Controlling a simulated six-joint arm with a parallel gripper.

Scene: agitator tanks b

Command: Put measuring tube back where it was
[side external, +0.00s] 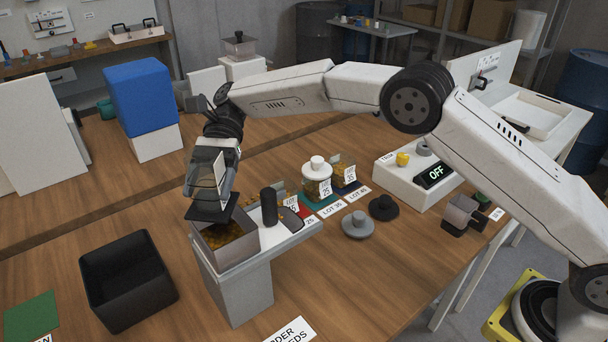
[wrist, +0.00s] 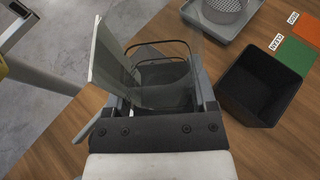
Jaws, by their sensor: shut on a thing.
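My gripper (side external: 212,196) is pointed down, directly above an open grey box with brown grainy contents (side external: 225,246). In the wrist view, my gripper (wrist: 165,100) is shut on a clear-walled thing (wrist: 105,62) with smoky see-through panes; a dark loop shows behind it. I cannot tell for sure that this is the measuring tube. The dark plate at my gripper's tip hides part of the box's opening. An upright black cylinder (side external: 268,207) stands on the pale stand (side external: 240,290), just right of the box.
An empty black bin (side external: 127,280) stands left of the stand and shows in the wrist view (wrist: 258,88). A white-lidded jar (side external: 317,178) stands among lot labels behind. A grey lid (side external: 357,225) and black lid (side external: 383,207) lie right. A device reading OFF (side external: 433,175) stands beyond.

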